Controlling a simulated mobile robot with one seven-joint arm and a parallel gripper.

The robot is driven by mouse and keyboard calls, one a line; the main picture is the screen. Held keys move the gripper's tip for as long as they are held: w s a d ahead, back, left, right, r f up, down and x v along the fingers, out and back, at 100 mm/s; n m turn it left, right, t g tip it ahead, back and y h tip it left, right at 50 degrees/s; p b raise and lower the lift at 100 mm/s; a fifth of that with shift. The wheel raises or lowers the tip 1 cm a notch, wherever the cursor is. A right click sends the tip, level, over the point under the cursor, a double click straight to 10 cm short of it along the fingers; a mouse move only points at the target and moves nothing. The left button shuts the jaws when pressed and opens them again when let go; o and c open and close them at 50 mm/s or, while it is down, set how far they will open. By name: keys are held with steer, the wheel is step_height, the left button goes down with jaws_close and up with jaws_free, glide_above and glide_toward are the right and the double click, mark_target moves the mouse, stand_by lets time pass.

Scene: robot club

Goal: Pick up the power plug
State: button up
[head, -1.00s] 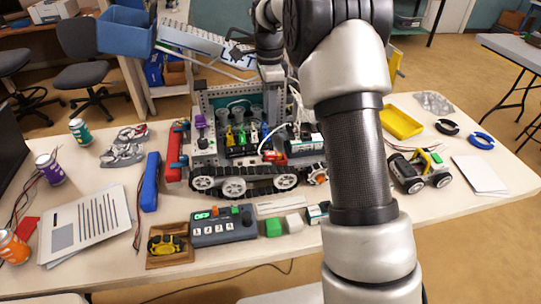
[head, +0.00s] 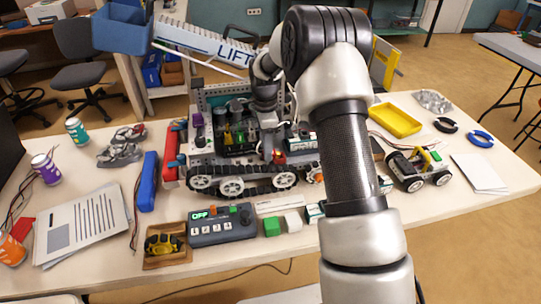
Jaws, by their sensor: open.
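A small red piece (head: 279,157), which looks like the power plug, sits low at the front right of the tracked robot (head: 232,187). It is partly hidden by my gripper (head: 274,150). My gripper points down over the robot's right part, its fingers close around or just above the red piece. The jaws are open; I cannot tell whether they touch it. Yellow, green and blue connectors (head: 240,136) stand upright in the robot's body, left of my gripper.
A control box (head: 222,226) reading OFF stands in front of the robot. A yellow tray (head: 394,119) and wheeled car (head: 418,170) lie right of my arm.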

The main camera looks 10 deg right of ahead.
steer(key=shift+f, duration=0.5)
jaws_close()
step_height(320, 180, up, 10)
steer(key=shift+p, duration=0.4)
steer(key=c, duration=0.7)
jaws_free()
jaws_close()
steer(key=shift+s+r, duration=0.1)
